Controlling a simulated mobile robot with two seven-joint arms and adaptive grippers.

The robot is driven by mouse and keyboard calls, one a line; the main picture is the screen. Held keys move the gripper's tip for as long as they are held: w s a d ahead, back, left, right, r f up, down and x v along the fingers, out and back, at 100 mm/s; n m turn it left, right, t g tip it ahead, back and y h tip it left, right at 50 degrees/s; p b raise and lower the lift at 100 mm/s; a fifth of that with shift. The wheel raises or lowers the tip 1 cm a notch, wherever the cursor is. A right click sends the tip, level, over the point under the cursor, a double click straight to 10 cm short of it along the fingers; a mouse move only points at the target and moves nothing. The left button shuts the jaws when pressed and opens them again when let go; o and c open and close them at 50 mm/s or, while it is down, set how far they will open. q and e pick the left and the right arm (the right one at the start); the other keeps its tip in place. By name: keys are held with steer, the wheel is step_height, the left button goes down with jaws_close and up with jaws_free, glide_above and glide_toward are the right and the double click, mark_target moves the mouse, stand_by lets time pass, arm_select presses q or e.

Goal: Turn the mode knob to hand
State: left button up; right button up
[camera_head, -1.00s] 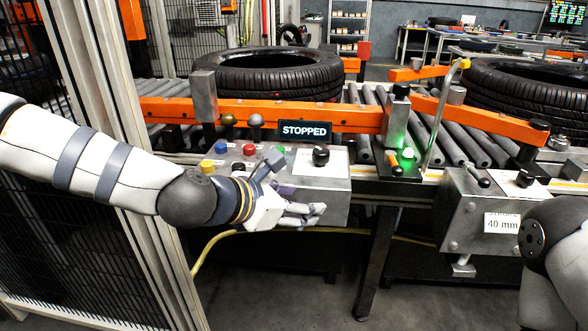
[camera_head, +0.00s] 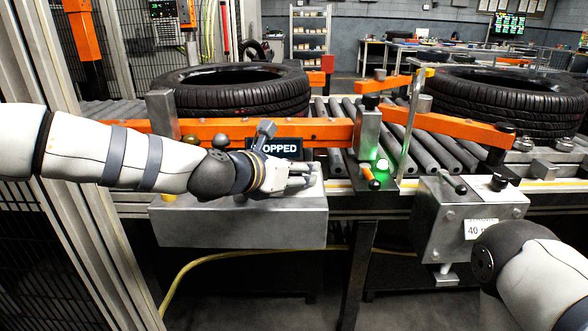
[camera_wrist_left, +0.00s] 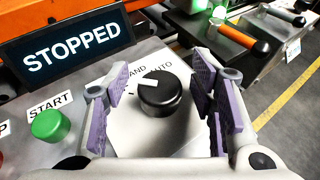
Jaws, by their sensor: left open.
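The black mode knob (camera_wrist_left: 160,92) stands on a pale plate in the left wrist view, with a white pointer mark on its upper left side. Above it, the label reads "AND", its start hidden, and "AUTO" is to the right. My left gripper (camera_wrist_left: 163,100) is open, with a purple-padded finger on each side of the knob, apparently apart from it. In the head view my left gripper (camera_head: 303,180) is over the right end of the grey control box (camera_head: 240,224) and hides the knob. My right gripper is out of view; only part of that arm shows.
The green START button (camera_wrist_left: 47,125) is left of the knob. A sign (camera_wrist_left: 72,50) reading "STOPPED" stands behind. A box with a lever (camera_head: 465,215) is to the right. An orange rail (camera_head: 330,131) and tyre (camera_head: 235,90) lie behind.

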arm_select(q)
steer(key=shift+c, duration=0.2)
steer(key=c, duration=1.1)
steer(key=shift+c, duration=0.2)
